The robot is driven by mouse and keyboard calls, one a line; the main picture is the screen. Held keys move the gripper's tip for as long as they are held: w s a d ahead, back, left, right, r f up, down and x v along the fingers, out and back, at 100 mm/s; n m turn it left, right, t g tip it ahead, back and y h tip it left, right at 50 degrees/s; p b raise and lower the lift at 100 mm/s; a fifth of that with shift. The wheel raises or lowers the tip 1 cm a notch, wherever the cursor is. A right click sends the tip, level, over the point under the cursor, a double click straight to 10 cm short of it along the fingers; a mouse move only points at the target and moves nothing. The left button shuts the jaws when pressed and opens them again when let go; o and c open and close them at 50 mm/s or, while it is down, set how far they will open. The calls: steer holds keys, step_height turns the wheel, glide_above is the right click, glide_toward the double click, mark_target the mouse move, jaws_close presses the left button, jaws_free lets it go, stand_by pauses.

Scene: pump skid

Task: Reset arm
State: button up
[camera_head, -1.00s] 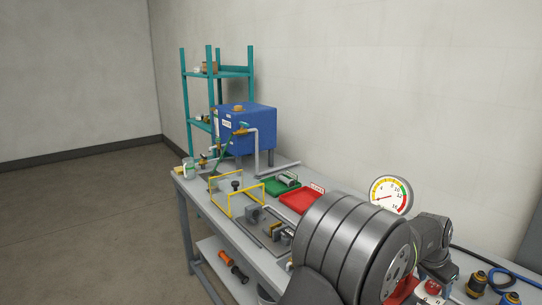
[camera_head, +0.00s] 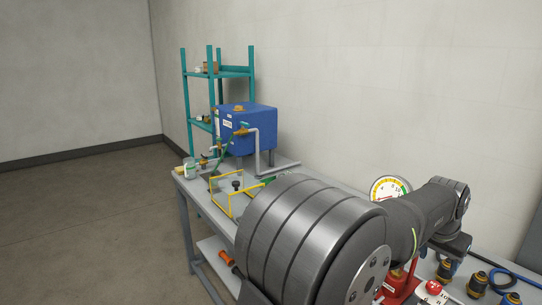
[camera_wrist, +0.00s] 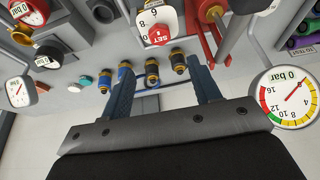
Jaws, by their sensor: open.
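My gripper (camera_wrist: 165,90) shows in the wrist view with its two blue-grey fingers spread wide apart and nothing between them. Beyond the fingers, several black-and-gold fittings (camera_wrist: 151,72) with blue parts stand on the grey bench top. In the head view my dark grey arm covers much of the bench's right half, and my gripper does not show there.
Gauges surround the view, with one reading 0 bar (camera_wrist: 290,97) close to the right finger. Red pipework (camera_wrist: 212,15) is at the top. In the head view, a blue tank (camera_head: 250,125) and yellow frame (camera_head: 222,203) stand on the far bench (camera_head: 195,190).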

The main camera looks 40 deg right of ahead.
steer(key=shift+m, duration=0.5)
steer(key=v, duration=0.5)
steer(key=shift+w+a+r, duration=0.1)
steer(key=shift+w+r, duration=0.2)
steer(key=shift+w, duration=0.05)
stand_by(0.8)
